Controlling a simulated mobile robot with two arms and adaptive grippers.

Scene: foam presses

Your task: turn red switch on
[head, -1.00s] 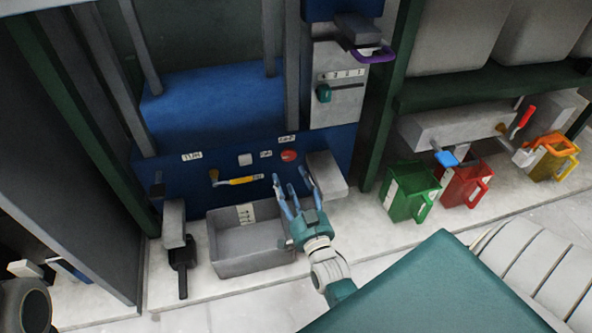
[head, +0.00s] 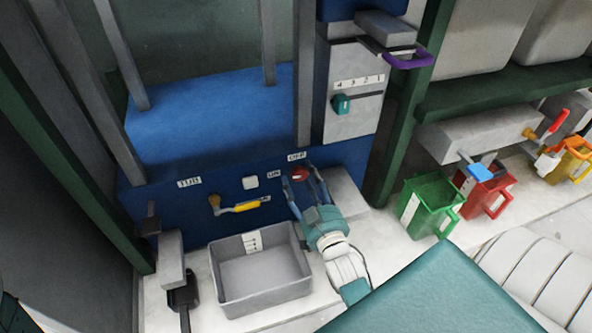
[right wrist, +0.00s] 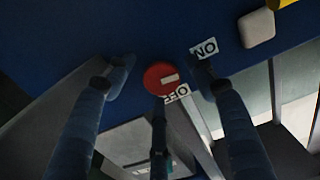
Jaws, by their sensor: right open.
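The red switch (head: 299,174) is a round knob on the blue press panel (head: 215,170), beside the ON label (head: 273,174) and below the OFF label (head: 296,156). In the right wrist view the red switch (right wrist: 158,78) shows a short pale bar on its face, with the OFF label (right wrist: 177,93) and ON label (right wrist: 204,52) to its right. My right gripper (head: 299,177) is open, its blue fingers spread around the switch. In the wrist view, the lower finger overlaps the switch's edge; I cannot tell whether it touches. My left gripper is out of view.
A yellow-handled crank (head: 245,207) and a white button (head: 250,182) are left of the switch. A grey bin (head: 262,295) stands below. A grey block (head: 342,195) is close on the right. Green (head: 425,205) and red (head: 490,190) jugs stand further right.

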